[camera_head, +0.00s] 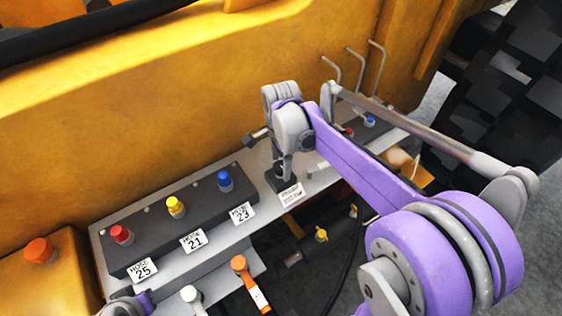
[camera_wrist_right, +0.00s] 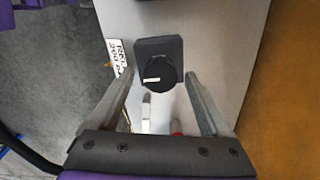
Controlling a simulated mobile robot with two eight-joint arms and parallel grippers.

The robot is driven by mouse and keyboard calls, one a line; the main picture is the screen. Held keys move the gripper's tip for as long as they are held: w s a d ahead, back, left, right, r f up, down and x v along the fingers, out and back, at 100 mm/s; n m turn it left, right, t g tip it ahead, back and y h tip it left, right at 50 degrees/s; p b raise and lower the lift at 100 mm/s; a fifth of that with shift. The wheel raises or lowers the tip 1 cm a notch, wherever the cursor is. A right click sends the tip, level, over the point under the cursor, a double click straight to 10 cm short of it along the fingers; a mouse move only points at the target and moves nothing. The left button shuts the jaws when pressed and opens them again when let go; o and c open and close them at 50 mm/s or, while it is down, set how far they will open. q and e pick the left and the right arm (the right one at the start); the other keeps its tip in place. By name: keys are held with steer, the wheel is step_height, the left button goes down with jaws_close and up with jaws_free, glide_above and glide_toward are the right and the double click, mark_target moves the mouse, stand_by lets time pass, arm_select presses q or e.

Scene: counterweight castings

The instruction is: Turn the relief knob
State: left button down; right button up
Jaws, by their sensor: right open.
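The relief knob (camera_wrist_right: 160,77) is a round black knob with a white mark on a dark square base, seen in the right wrist view. In the head view its dark base (camera_head: 275,181) shows partly, behind my right gripper (camera_head: 285,165). My right gripper is open and points down at it. In the right wrist view the two fingertips (camera_wrist_right: 158,80) stand on either side of the knob, with gaps visible at both sides. A white label (camera_head: 291,194) lies beside the base. Only a purple and grey piece of my left arm shows at the bottom left of the head view.
A dark block (camera_head: 150,238) with red, yellow and blue hose caps stands left on the grey shelf (camera_head: 232,232). A yellow machine wall (camera_head: 180,110) rises behind. Bent grey rods (camera_head: 375,65) stand at the right. Hoses with orange and white ends hang in front.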

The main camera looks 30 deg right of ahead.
jaws_close()
steer(key=shift+n, duration=0.5)
steer(key=n, duration=0.7)
steer(key=shift+b, duration=0.35)
steer(key=n, duration=0.4)
steer(key=shift+w, duration=0.1)
steer(key=shift+n, duration=1.9)
